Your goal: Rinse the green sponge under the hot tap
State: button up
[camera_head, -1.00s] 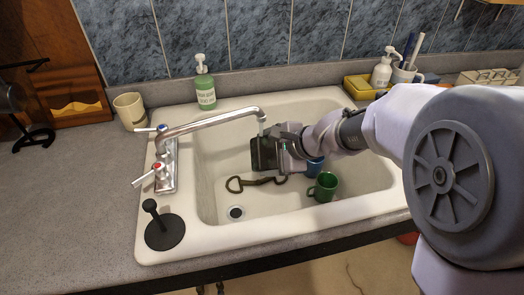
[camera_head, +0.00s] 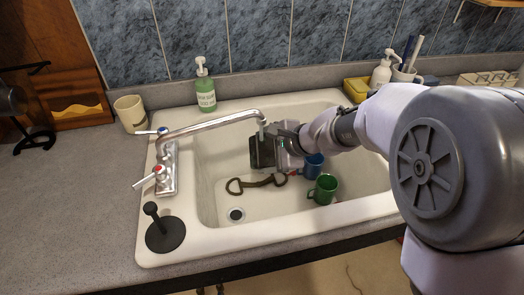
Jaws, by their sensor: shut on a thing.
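My gripper (camera_head: 274,148) is over the sink, just below the spout end of the chrome tap (camera_head: 212,121). It is shut on a dark, flat block at its tip, which I take for the green sponge (camera_head: 262,153); in this light its green hardly shows, and the gripper hides part of it. The hot tap handle, marked red (camera_head: 158,171), points out to the left of the tap body. The blue-marked handle (camera_head: 162,130) is behind it. I cannot tell whether water runs from the spout.
In the white sink (camera_head: 213,190) are a bit (camera_head: 256,184), a blue mug (camera_head: 314,165) and a green mug (camera_head: 323,189). A black plunger-like stopper (camera_head: 164,232) stands on the front left rim. A soap bottle (camera_head: 206,93) and beige cup (camera_head: 130,113) stand behind.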

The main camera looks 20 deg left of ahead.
dwell(0.3)
jog(key=s+d+b, duration=0.2)
jog(key=d, duration=0.7)
jog(key=shift+s+d+b, duration=0.15)
jog(key=shift+d+b, duration=0.15)
jog(key=shift+b, duration=0.1)
